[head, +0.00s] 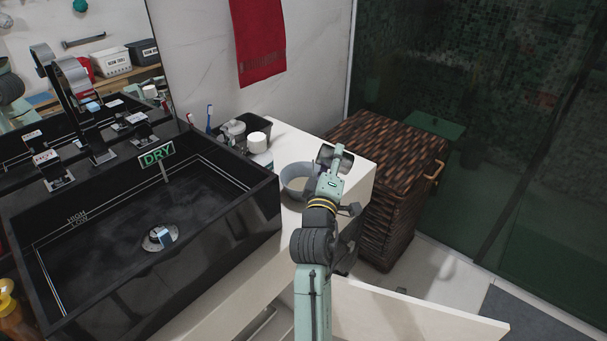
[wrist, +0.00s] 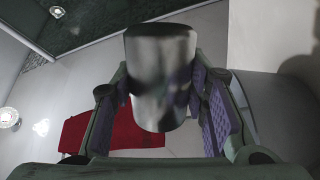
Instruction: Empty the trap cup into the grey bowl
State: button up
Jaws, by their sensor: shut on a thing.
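The trap cup is a shiny metallic cylinder (wrist: 160,75) between the purple-padded fingers of my gripper (wrist: 162,108). My gripper (head: 333,165) is shut on it. In the head view the cup (head: 343,156) is held above the right edge of the grey bowl and looks tipped on its side. The grey bowl (head: 289,186) stands on the white counter right of the black sink, partly hidden by my arm. A pale layer shows inside the bowl. The cup's inside is hidden, so I cannot tell what it holds.
A black sink (head: 262,200) with a "DRY" sign (head: 156,154) fills the left. A white-lidded jar (head: 257,142) and a dark bin (head: 256,124) stand behind the bowl. A wicker hamper (head: 385,150) is right of the counter. A red towel (head: 258,45) hangs behind.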

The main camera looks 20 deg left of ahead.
jog(key=shift+s+a+r+n+p, duration=0.1)
jog(key=shift+a+r+n+p, duration=0.1)
jog(key=shift+a+n+p, duration=0.3)
jog(key=shift+s+a+r+n+p, duration=0.1)
jog(key=shift+a+r+n+p, duration=0.1)
jog(key=shift+a+n+p, duration=0.25)
dwell(0.5)
jog(key=shift+f+n+y+p, duration=0.3)
jog(key=shift+f+n+p, duration=0.15)
jog(key=shift+n+p, duration=0.5)
dwell(0.4)
jog(key=shift+a+r+n+p, duration=0.15)
jog(key=shift+n+p, duration=0.45)
jog(key=shift+p, duration=0.1)
